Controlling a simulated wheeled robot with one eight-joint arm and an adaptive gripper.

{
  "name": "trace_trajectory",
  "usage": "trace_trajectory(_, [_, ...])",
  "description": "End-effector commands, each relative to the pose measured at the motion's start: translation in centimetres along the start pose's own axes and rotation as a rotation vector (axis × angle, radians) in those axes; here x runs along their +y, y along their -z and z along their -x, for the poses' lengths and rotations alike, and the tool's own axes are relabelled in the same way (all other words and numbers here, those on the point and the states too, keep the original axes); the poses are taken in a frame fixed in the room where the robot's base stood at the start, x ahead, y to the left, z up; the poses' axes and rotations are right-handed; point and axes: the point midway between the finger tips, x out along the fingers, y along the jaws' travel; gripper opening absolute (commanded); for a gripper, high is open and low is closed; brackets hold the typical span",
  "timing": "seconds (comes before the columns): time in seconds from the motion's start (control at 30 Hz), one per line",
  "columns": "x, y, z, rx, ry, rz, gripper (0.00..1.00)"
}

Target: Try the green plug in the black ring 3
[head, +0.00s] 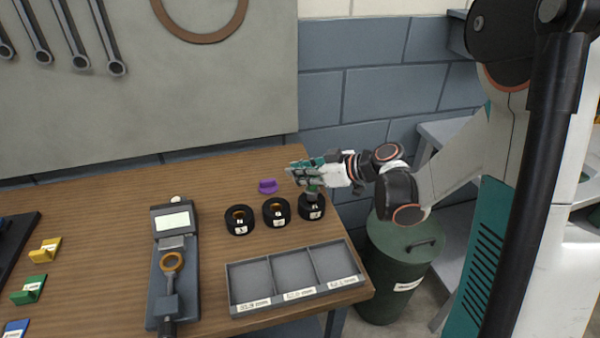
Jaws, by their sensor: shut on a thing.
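Three black rings stand in a row on the wooden bench: one at the left (239,221), one in the middle (276,213) and one at the right (311,208). Each has a small white label, too small to read surely. My gripper (311,183) is above the right ring, shut on a small green plug (314,188) with a grey lower part. The plug's lower end meets the ring's top in this view; I cannot tell how far it is inside. My fingers hide much of the plug.
A purple block (268,186) lies behind the rings. A gauge (175,275) holding an orange-brown ring (172,262) is to the left. A grey three-compartment tray (295,277), empty, is in front. Yellow (45,250), green (28,290) and blue (16,328) blocks lie far left.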

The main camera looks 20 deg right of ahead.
Motion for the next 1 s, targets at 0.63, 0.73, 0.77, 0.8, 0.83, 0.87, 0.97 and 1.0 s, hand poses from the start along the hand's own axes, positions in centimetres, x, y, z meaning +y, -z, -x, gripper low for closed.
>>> trace_trajectory(0.63, [0.00,-0.15,-0.07,0.000,0.000,0.000,0.00])
trace_trajectory(0.73, [0.00,-0.28,-0.13,0.000,0.000,0.000,0.00])
trace_trajectory(0.77, [0.00,-0.32,-0.15,0.000,0.000,0.000,0.00])
trace_trajectory(0.8, [0.00,-0.37,-0.18,0.000,0.000,0.000,0.00])
trace_trajectory(0.83, [0.00,-0.41,-0.20,0.000,0.000,0.000,0.00])
trace_trajectory(0.87, [0.00,-0.45,-0.21,0.000,0.000,0.000,0.00])
trace_trajectory(0.97, [0.00,-0.57,-0.27,0.000,0.000,0.000,0.00])
trace_trajectory(1.0, [0.00,-0.62,-0.29,0.000,0.000,0.000,0.00])
